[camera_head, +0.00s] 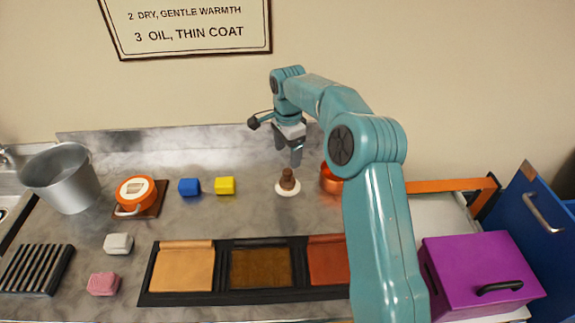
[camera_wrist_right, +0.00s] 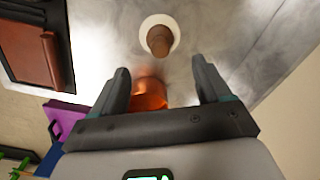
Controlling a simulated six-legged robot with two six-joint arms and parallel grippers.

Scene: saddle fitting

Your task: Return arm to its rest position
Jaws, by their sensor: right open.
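My right arm reaches in from the lower right in the head view. The brown object (camera_wrist_right: 158,40) stands beyond the fingertips there. A copper pot (camera_wrist_right: 149,93) shows below, partly hidden by a finger. My left gripper is not in view.
The copper pot (camera_head: 330,179) stands partly behind my arm. A black tray (camera_head: 223,297) with leather-like panels lies in front. A purple box (camera_head: 480,270) and blue cabinet (camera_head: 532,220) stand right.

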